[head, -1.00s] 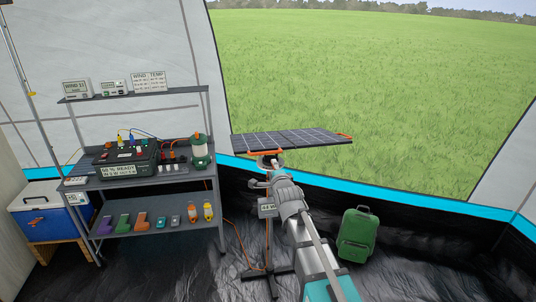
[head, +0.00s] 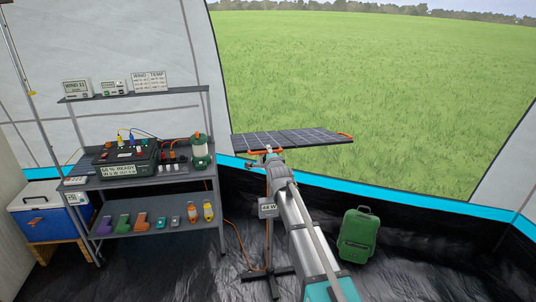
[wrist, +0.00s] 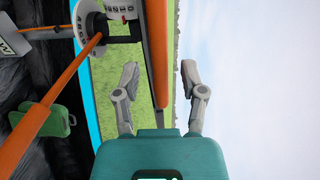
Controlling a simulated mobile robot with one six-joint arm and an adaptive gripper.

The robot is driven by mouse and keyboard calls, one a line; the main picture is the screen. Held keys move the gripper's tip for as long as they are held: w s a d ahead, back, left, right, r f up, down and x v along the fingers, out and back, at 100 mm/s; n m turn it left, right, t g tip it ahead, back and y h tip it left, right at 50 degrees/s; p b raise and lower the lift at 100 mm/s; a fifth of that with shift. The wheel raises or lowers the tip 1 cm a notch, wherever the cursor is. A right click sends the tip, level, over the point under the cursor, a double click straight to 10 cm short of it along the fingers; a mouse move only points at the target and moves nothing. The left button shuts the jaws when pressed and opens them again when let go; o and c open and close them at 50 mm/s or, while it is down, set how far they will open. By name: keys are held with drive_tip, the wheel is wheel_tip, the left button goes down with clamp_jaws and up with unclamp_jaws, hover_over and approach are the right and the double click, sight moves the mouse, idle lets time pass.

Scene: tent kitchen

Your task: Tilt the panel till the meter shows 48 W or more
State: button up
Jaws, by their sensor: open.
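The dark solar panel (head: 305,140) lies nearly flat on its stand, with orange bars at its near left and far right edges. The near orange bar (head: 266,152) runs between my gripper's fingers in the wrist view (wrist: 158,68). My gripper is open, a finger apart on each side of the bar, and no grip shows. In the head view my arm's end hides most of the gripper at the panel's near edge. The meter (head: 268,208) hangs on the stand below; its number is too small to read surely, with a W after it.
A shelf rack (head: 150,182) with a power station (head: 128,160), a lantern (head: 200,155) and small items stands left. An orange cable (head: 238,240) runs along the floor to the stand.

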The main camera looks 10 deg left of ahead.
drive_tip(key=shift+w+a+f, duration=0.1)
drive_tip(key=shift+w+a, duration=0.15)
drive_tip(key=shift+w, duration=0.45)
clamp_jaws()
